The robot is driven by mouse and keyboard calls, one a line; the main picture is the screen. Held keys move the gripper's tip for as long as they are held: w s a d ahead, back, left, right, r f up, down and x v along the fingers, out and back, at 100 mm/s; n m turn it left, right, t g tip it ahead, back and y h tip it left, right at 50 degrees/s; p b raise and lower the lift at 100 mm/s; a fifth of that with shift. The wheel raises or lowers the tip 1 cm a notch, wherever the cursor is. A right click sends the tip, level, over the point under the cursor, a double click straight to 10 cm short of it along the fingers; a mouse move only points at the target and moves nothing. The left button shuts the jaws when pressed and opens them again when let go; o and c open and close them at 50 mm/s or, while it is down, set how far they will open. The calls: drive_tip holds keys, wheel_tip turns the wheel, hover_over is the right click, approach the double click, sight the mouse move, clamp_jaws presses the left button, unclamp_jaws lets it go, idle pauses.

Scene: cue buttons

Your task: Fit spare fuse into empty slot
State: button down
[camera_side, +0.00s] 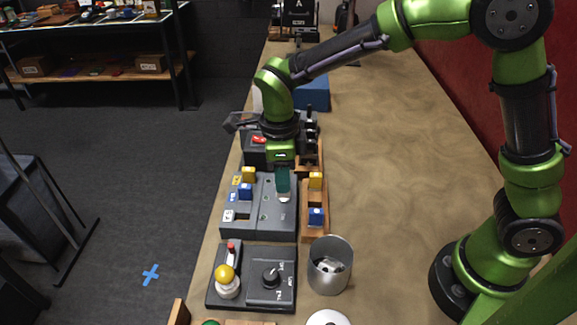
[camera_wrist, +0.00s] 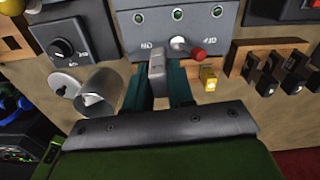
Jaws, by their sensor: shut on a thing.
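My gripper (camera_side: 283,187) is above the right part of the grey fuse panel (camera_side: 262,230), its teal fingers pointing down. In the wrist view the fingers (camera_wrist: 163,85) are shut on a pale grey block, which looks like the fuse (camera_wrist: 157,65). On the panel's left side are a yellow fuse (camera_side: 249,174) and a blue fuse (camera_side: 245,190). The place beside the white label (camera_side: 229,215) looks empty. A wooden rack (camera_side: 308,237) to the right holds a yellow fuse (camera_side: 315,181) and a blue fuse (camera_side: 316,216). Exact height above the panel cannot be told.
A metal cup (camera_side: 330,265) and a dial box (camera_side: 270,275) stand nearer the side camera. Another box with a red switch (camera_side: 259,139) is behind. The table's right part is clear.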

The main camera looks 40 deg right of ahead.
drive_tip(key=shift+m, duration=0.5)
drive_tip(key=shift+w+a+f, duration=0.5)
drive_tip(key=shift+w+a, duration=0.2)
drive_tip(key=shift+a, duration=0.6)
drive_tip(key=shift+w+a+f, duration=0.55)
drive_tip(key=shift+w+a, duration=0.1)
drive_tip(key=shift+a, duration=0.7)
drive_tip(key=shift+w+a+f, duration=0.5)
drive_tip(key=shift+w+a, duration=0.2)
drive_tip(key=shift+a, duration=0.6)
drive_tip(key=shift+f, duration=1.65)
drive_tip(key=c, duration=0.7)
unclamp_jaws()
drive_tip(key=shift+c, duration=0.2)
wheel_tip(320, 180, up, 7)
